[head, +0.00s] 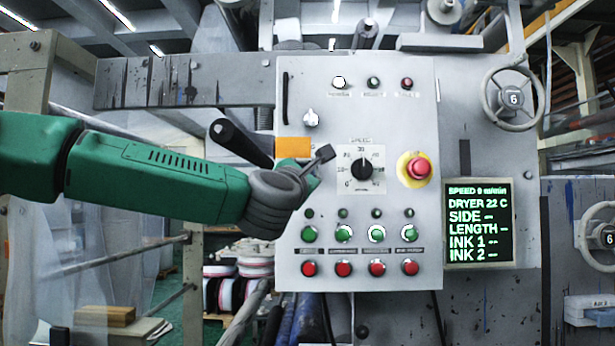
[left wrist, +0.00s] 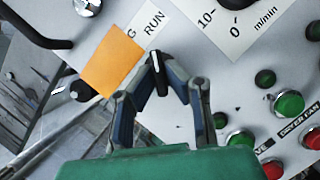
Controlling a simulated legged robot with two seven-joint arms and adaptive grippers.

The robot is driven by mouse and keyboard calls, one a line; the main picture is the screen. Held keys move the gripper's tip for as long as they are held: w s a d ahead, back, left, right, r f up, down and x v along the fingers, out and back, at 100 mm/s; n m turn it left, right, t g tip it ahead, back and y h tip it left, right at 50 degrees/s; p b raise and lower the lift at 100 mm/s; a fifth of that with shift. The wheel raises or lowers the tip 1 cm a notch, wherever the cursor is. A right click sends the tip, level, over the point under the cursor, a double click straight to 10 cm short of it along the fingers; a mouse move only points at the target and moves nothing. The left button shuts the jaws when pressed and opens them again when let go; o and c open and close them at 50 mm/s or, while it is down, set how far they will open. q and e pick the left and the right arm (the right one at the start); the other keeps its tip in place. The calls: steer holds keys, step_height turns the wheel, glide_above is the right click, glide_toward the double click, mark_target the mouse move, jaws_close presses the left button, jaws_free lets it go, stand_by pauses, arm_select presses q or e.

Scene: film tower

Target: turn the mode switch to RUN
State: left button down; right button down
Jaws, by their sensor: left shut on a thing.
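The mode switch is a small black knob with a white line (left wrist: 157,62), seen in the left wrist view between my left gripper's fingertips (left wrist: 161,76). The fingers are closed on it. A label reading RUN (left wrist: 153,23) lies just above the knob, and an orange note (left wrist: 113,66) covers part of that label. In the head view, my left gripper (head: 322,157) is at the control panel (head: 300,240), beneath the orange note (head: 293,147) and left of the speed dial. It hides the switch there. My right gripper is not in view.
The speed dial (head: 362,169) is close on the right, with a red emergency button (head: 419,168) beyond it. Green buttons (head: 342,234) and red buttons (head: 343,269) sit below. A black lever (head: 240,142) is behind my gripper. A display (head: 479,222) stands right of the panel.

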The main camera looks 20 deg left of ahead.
arm_select(q)
steer(key=shift+r+m+h, duration=0.1)
steer(key=shift+m+h, duration=0.3)
steer(key=shift+m, duration=0.7)
steer(key=c, duration=1.6)
jaws_free()
steer(key=shift+g, duration=0.3)
steer(key=shift+c, duration=0.2)
steer(key=shift+w, duration=0.15)
steer(key=v, duration=1.2)
steer(key=shift+a+f, duration=0.15)
steer(key=shift+f, duration=0.1)
